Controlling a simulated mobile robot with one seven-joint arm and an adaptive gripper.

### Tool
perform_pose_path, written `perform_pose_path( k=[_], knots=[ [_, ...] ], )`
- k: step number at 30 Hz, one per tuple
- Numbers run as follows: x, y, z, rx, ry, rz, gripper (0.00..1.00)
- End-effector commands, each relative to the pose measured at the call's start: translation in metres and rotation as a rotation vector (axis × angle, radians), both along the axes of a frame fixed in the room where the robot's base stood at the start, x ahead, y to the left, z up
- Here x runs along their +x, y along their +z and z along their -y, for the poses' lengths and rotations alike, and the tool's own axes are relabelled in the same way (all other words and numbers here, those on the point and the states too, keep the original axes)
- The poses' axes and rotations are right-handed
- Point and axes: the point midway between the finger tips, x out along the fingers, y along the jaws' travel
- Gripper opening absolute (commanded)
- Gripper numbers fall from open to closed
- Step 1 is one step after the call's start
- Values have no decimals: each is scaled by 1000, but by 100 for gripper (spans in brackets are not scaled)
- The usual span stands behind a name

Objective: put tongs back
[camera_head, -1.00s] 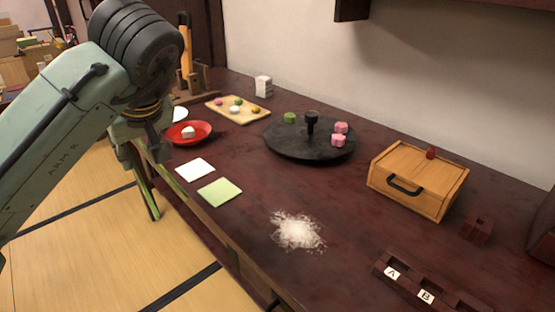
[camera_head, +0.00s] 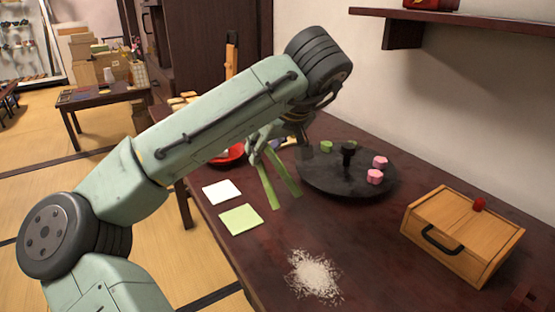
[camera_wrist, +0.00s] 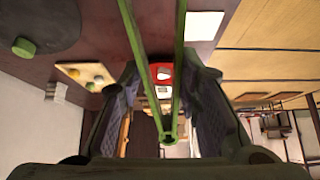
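The green tongs (camera_head: 268,187) hang from my gripper (camera_head: 262,147) above the dark table, their two arms spread and pointing down. In the wrist view the tongs (camera_wrist: 135,40) run between the two dark fingers of my gripper (camera_wrist: 160,85), with their joined end (camera_wrist: 168,138) near the palm. The fingers are closed in on the tongs from both sides. No resting place for the tongs can be made out clearly.
A black round stand (camera_head: 325,180) with pink and green pieces is right of the tongs. A red plate (camera_head: 236,153) is partly behind my arm. White (camera_head: 221,192) and green squares (camera_head: 241,219), white powder (camera_head: 313,276) and a wooden box (camera_head: 458,235) lie nearer. A shelf (camera_head: 480,22) overhangs.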

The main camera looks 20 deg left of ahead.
Motion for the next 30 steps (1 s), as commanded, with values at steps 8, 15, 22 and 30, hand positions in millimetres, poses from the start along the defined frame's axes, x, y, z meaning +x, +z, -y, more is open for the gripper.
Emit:
perform_pose_path(
  k=[8,15,22,30],
  knots=[
    [21,-4,18,2,1,-1,28],
    [20,-33,17,2,3,-2,28],
    [21,-38,18,-1,1,-1,28],
    [21,-45,18,-1,1,0,28]
  ],
)
